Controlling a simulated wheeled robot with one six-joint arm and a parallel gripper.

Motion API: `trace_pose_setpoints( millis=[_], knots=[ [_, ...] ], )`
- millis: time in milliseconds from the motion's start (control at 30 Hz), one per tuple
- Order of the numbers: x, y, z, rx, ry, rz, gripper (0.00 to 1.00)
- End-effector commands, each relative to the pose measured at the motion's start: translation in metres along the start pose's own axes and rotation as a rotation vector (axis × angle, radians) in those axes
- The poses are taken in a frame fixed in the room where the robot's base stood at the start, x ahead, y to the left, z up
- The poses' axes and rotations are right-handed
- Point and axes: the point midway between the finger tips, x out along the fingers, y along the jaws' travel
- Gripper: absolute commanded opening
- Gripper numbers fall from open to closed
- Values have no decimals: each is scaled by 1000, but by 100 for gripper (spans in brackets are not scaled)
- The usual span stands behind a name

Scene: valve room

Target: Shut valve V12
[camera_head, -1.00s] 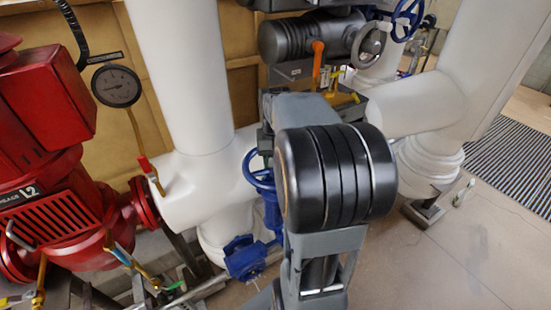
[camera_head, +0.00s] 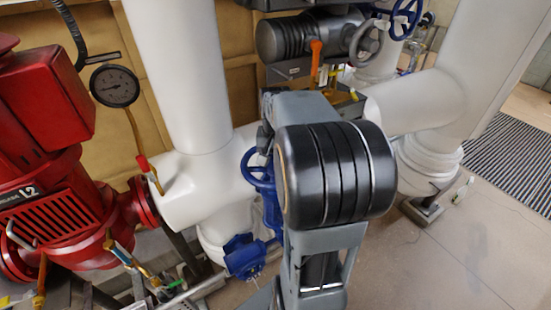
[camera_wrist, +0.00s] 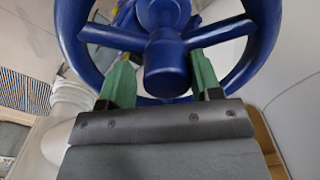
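A blue handwheel valve (camera_head: 257,168) stands in front of the white pipe in the head view, partly hidden by my arm. In the wrist view a blue handwheel (camera_wrist: 72,20) fills the top, with its hub in the middle and spokes to both sides. No V12 label is readable. My gripper (camera_wrist: 160,80) has two green fingers spread wide apart, one on each side of the hub and close to the spokes. I cannot tell if they touch the wheel. In the head view my gripper is hidden behind my arm.
A red pump (camera_head: 60,210) and a pressure gauge (camera_head: 115,86) are at the left. Thick white pipes (camera_head: 185,80) stand behind and to the right. Another blue handwheel (camera_head: 405,16) is at the upper right.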

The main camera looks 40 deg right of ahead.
Motion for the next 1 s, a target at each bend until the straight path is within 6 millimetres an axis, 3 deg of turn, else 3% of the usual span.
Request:
trace_pose_setpoints(
  millis=[633, 1000],
  knots=[
    [3, -4, 3, -4, -15, -6, 69],
    [-39, -1, 1, 3, -8, -5, 72]
  ],
)
